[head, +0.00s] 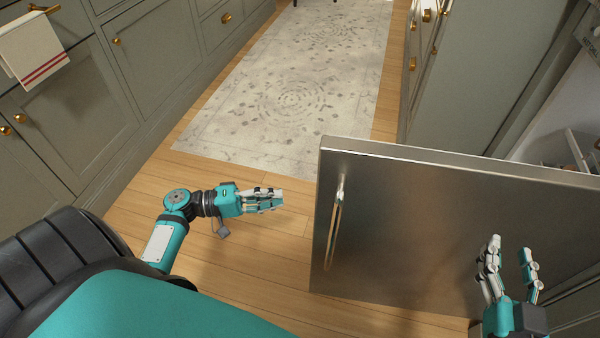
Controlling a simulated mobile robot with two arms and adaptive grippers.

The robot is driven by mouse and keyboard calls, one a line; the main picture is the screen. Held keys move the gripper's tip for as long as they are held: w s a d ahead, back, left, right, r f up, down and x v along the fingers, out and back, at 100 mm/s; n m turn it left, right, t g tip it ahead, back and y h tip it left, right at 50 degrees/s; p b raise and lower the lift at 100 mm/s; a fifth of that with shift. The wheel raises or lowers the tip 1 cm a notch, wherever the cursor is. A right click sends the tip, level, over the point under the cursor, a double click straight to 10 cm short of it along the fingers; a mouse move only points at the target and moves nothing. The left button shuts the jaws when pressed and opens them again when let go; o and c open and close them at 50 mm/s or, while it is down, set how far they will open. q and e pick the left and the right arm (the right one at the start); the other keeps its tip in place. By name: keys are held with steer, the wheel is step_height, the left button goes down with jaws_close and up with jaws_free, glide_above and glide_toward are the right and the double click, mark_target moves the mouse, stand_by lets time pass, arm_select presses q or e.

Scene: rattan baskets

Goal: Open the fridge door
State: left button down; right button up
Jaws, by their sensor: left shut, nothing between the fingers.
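The fridge door (410,215) is a stainless steel panel that stands swung open, with its outer face towards me. Its vertical metal handle (334,228) is near the door's left edge. My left gripper (278,200) is left of the handle, above the floor, apart from the door. Its fingers are together and hold nothing. My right gripper (510,248) is at the lower right, in front of the door's outer face. Its fingers point up and are spread, with nothing between them. I cannot tell whether it touches the door.
Part of the fridge interior (575,145) shows behind the door at the right. Grey-green cabinets (160,55) with brass knobs line the left, where a striped towel (35,50) hangs. A patterned rug (300,90) lies on the wooden floor (235,265). The floor left of the door is clear.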

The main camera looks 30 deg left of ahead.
arm_select(q)
steer(key=w+d+b, duration=0.1)
steer(key=w+d, duration=0.1)
steer(key=d, duration=0.6)
steer(key=shift+d, duration=0.35)
arm_select(e)
steer(key=shift+s+a+r+t+y, duration=0.15)
steer(key=shift+r+t+y, duration=0.15)
steer(key=shift+r+t, duration=0.75)
steer(key=shift+s+a+r+t+y, duration=0.15)
steer(key=shift+r+t+y, duration=0.3)
steer(key=shift+r, duration=1.1)
arm_select(q)
steer(key=shift+w, duration=0.1)
arm_select(e)
steer(key=shift+w, duration=0.1)
